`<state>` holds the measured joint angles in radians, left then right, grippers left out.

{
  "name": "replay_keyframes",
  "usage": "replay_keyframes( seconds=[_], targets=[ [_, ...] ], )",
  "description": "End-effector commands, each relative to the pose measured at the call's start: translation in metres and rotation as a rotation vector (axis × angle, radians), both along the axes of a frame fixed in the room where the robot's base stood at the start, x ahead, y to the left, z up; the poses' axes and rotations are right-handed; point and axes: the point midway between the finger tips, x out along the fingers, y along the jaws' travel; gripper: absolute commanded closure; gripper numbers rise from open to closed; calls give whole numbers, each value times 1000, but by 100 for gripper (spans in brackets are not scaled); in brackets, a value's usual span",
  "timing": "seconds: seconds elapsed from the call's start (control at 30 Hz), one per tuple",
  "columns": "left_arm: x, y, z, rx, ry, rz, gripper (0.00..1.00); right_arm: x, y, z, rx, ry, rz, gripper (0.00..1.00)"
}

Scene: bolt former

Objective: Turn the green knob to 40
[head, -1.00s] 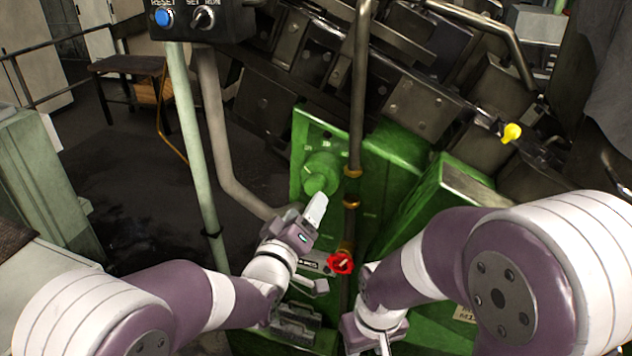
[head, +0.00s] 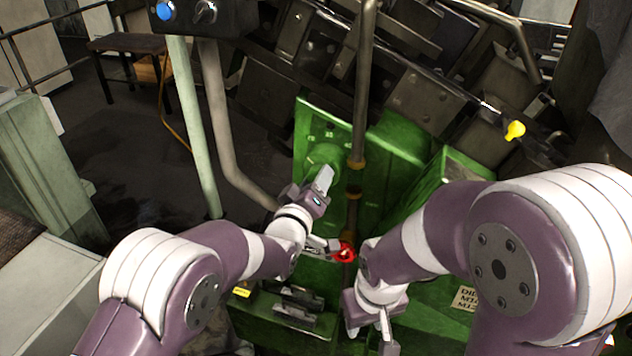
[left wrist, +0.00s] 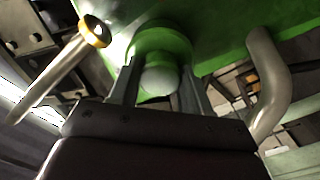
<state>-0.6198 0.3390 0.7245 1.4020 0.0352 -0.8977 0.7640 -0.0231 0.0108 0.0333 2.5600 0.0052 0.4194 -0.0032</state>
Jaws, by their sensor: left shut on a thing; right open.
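The green knob (head: 325,156) sits on the green panel of the machine, in the middle of the head view. In the left wrist view the knob (left wrist: 160,45) shows as a green round part with a paler, rounded front end between the fingers. My left gripper (head: 323,178) is at the knob, shut on it, with one finger on each side in the left wrist view (left wrist: 158,82). The dial marks around the knob are too small to read. My right gripper (head: 386,346) is low in the head view, away from the knob, open and empty.
A vertical pipe (head: 360,90) with brass fittings runs close to the right of the knob. A red valve handle (head: 345,252) is below, near my left wrist. A yellow knob (head: 515,131) is at the right. A control box (head: 190,18) with a blue button is upper left.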

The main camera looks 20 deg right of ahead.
Motion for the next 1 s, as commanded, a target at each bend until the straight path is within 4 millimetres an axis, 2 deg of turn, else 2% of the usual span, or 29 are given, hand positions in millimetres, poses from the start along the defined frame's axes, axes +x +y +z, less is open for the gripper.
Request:
replay_keyframes(
  seconds=[0.17,0.37,0.57,1.0],
  targets=[
    [-1,0,-3,7,3,-2,83,0,0,-1,0,0,0,57],
    [-1,0,-7,46,-24,-3,83,0,0,-13,0,0,0,57],
    [-1,0,-11,149,-94,-3,84,0,0,-38,0,0,0,57],
    [-1,0,-13,490,-321,-4,83,0,0,-103,0,0,0,57]
  ],
)
